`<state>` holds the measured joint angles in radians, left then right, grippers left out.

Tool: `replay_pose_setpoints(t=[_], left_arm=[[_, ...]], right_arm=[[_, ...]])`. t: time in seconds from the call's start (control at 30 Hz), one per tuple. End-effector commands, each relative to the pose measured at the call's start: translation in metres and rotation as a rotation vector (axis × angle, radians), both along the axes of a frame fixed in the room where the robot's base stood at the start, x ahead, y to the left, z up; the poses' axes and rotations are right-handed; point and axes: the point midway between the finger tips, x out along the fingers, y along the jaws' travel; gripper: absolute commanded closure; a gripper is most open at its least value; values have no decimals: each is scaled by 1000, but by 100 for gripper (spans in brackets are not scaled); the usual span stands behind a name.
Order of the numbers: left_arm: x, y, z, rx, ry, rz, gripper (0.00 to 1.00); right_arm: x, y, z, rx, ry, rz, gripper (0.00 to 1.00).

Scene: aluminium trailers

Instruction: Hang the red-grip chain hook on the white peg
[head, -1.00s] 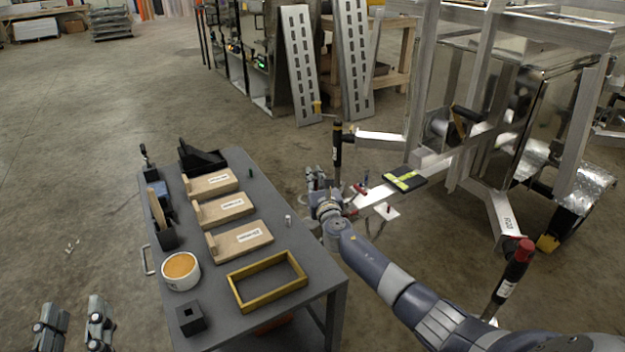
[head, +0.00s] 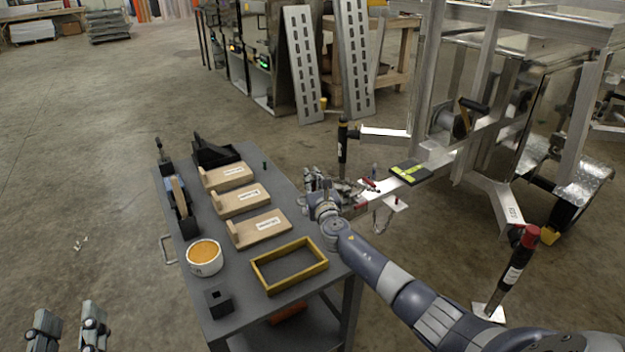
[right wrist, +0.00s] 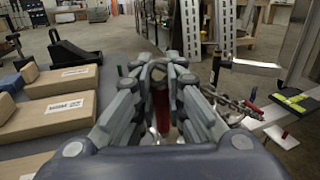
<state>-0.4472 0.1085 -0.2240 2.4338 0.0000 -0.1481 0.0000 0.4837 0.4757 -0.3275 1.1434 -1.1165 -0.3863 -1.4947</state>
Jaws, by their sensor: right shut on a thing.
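My right gripper (head: 322,184) is over the far right edge of the grey table. In the right wrist view its fingers (right wrist: 160,75) are shut on the red-grip hook (right wrist: 161,108), whose red grip hangs upright between them; the hook's end is mostly hidden by the fingers. A metal chain (right wrist: 228,104) runs right from beside the fingers towards the trailer's tongue; a loop of it (head: 381,217) hangs low in the head view. A small pale peg (head: 375,168) stands near the tongue, too small to identify surely as the white peg. My left gripper (head: 67,330) is open and empty at bottom left.
The grey table (head: 235,300) holds wooden blocks (head: 258,229), a yellow frame (head: 289,264) and a white tub (head: 204,258). The aluminium trailer (head: 485,140) stands right, with a black-and-yellow pad (head: 409,172) and a dark jack post (head: 342,142).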

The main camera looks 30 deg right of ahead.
Motion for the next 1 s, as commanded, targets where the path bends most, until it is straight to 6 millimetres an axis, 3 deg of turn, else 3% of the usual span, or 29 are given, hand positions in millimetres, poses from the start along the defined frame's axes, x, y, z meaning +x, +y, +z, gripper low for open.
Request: replay_pose_setpoints(t=[0.6, 1.0], left_arm=[[0, 0, -38, 0, 0, 0, 60], [0, 0, -42, 0, 0, 0, 60]], right_arm=[[0, 0, -39, -2, -2, 0, 100], [0, 0, -44, -2, -2, 0, 100]])
